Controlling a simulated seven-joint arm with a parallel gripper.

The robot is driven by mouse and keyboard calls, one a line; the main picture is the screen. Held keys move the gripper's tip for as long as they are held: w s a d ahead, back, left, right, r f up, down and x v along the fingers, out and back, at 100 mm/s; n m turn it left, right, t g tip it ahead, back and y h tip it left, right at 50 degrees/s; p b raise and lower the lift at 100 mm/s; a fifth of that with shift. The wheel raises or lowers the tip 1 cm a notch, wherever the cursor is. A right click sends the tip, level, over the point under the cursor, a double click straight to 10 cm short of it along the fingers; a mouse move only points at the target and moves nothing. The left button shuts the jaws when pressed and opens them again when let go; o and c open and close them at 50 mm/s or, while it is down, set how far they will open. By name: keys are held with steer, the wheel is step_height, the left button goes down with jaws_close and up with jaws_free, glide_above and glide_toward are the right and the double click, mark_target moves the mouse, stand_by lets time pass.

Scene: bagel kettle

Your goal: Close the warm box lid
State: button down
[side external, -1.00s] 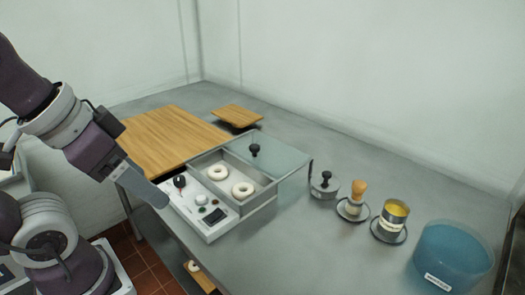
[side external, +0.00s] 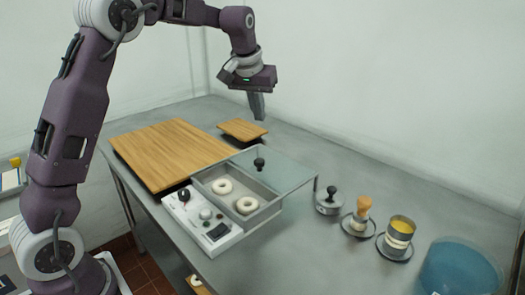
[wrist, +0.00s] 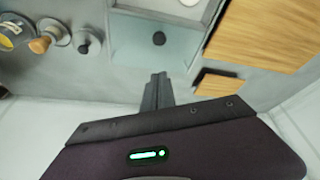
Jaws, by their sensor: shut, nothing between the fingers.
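The warm box (side external: 263,213) is a metal tray with a white control panel (side external: 203,222) at its front. Two pale bagels (side external: 222,187) lie inside it. Its clear glass lid (side external: 285,178) with a black knob (side external: 259,163) sits slid back, covering the rear and leaving the front part with the bagels open. In the wrist view the lid (wrist: 140,55) and knob (wrist: 158,38) lie beyond my fingertips. My gripper (side external: 258,116) points down, shut and empty, in the air behind the lid. It also shows in the wrist view (wrist: 158,78).
A large wooden board (side external: 170,150) lies left of the box and a small board (side external: 242,129) behind it. A lidded metal pot (side external: 328,203), a wooden-handled brush (side external: 363,212), a yellow-filled tin (side external: 400,232) and a blue tub (side external: 460,270) stand to the right.

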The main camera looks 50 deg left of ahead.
steer(key=w+a+f, duration=0.3)
steer(key=w+f, duration=0.1)
glide_above(266, 161)
step_height(266, 161, down, 8)
steer(key=shift+w+a+f, duration=0.1)
steer(key=shift+s+d+f, duration=0.3)
steer(key=shift+s+d, duration=0.05)
steer(key=shift+s, duration=0.25)
steer(key=shift+s+d+f, duration=0.3)
steer(key=shift+s, duration=0.3)
steer(key=shift+s+d, duration=0.2)
steer(key=shift+s, duration=0.25)
steer(key=s, duration=1.5)
steer(key=shift+s+f+g, duration=0.15)
steer(key=shift+g, duration=0.15)
